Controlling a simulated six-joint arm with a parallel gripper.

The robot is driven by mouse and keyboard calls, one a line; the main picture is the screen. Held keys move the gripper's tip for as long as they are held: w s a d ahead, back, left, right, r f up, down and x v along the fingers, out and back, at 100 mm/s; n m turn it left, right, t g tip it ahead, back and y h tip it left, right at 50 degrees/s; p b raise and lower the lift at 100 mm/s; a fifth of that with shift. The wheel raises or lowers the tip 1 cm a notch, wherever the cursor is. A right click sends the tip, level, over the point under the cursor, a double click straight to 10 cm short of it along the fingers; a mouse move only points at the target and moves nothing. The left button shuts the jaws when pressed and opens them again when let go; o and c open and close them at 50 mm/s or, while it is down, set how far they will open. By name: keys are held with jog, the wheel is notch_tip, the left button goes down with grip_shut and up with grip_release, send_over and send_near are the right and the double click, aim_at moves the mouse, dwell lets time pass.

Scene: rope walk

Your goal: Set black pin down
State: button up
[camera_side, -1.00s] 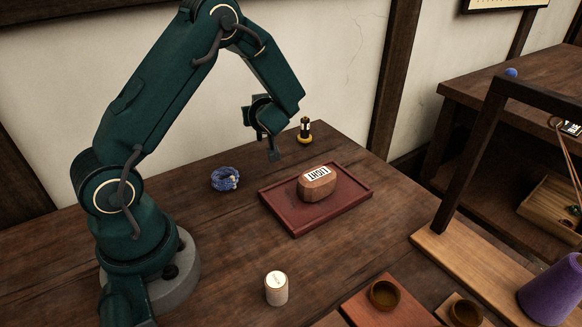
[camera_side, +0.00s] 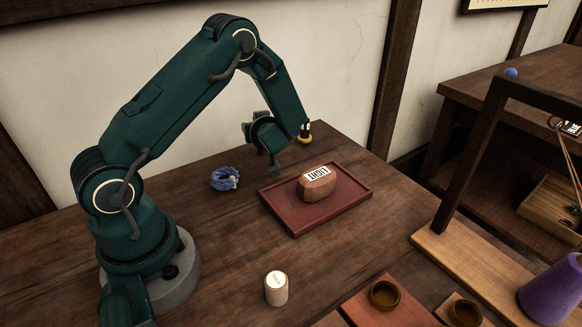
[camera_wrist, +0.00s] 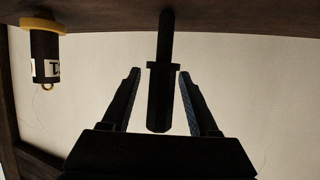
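The black pin (camera_wrist: 160,95) is upright in the wrist view, with a collar partway along it and its thin end over the brown table strip. My gripper (camera_wrist: 159,74) has a finger on each side of it. A gap shows between the pin and each finger, so the gripper looks open around it. In the side view my gripper (camera_side: 268,158) is low, behind the back left edge of the dark red tray (camera_side: 290,229). The pin cannot be told from the dark fingers there. I cannot tell whether its foot touches the table.
A wooden block labelled "LIGHT" (camera_side: 317,187) sits on the tray. A blue rope coil (camera_side: 225,179) lies left of it. A black spool with a yellow base (camera_side: 305,135) stands behind; it also shows in the wrist view (camera_wrist: 44,55). A pale cylinder (camera_side: 276,289) stands in front.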

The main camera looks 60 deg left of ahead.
jog(key=shift+r, duration=0.2)
jog(key=s+d+r+m+h, duration=0.4)
jog(key=s+d, duration=0.1)
jog(key=d, duration=0.4)
jog(key=s+d+r+m+t+h, duration=0.1)
jog(key=s+d+r+m+h, duration=0.2)
jog(key=d, duration=0.6)
jog(key=s+d+r+m+h, duration=0.4)
jog(key=s+d+m+h, duration=0.2)
jog(key=s+d+m, duration=0.1)
jog(key=shift+s+d+r, duration=0.3)
jog(key=shift+s+d, duration=0.2)
jog(key=shift+d, duration=0.6)
